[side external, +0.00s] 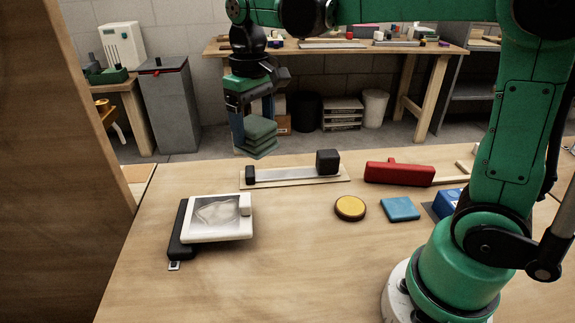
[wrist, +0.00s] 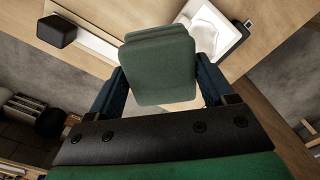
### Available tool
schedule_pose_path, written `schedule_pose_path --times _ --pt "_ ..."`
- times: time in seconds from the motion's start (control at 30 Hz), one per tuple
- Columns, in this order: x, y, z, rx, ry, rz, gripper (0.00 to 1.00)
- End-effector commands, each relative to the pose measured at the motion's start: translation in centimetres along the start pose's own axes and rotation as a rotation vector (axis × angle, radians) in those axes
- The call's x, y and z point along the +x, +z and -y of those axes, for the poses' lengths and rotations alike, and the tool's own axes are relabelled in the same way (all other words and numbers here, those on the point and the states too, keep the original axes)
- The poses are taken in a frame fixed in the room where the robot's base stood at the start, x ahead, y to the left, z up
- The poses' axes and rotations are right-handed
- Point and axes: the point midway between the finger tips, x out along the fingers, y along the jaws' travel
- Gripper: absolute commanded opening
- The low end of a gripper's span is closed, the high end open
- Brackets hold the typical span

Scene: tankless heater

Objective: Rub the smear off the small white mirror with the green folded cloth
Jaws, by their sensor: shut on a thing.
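The green folded cloth (side external: 260,134) is held in my gripper (side external: 250,120), up in the air beyond the far edge of the table in the side view. In the wrist view my gripper (wrist: 160,92) is shut on the cloth (wrist: 158,62), with a blue finger on each side of it. The small white mirror (side external: 217,217) lies at the table's left, tilted on a dark base, with a pale grey smear (side external: 217,212) on its face. The mirror also shows at the upper right of the wrist view (wrist: 205,38), partly hidden by the cloth. The cloth is apart from the mirror.
A board with a metal strip and dark blocks (side external: 295,175) lies near the table's far edge. A red tool (side external: 399,174), a yellow disc (side external: 350,207) and a blue square (side external: 400,208) are to the right. The front middle of the table (side external: 290,270) is clear.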

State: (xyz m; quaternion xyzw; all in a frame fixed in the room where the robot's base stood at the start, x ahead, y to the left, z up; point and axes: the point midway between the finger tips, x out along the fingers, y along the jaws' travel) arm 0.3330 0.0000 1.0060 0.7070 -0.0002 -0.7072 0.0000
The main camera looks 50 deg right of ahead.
Motion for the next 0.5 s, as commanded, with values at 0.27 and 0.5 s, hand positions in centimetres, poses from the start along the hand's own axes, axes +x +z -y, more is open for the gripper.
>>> schedule_pose_path --times 0.27,0.5 --pt "1.3 -3.2 2.0 -0.004 0.0 0.0 0.02" --pt "3.3 -6.2 4.5 -0.002 0.0 0.0 0.02"
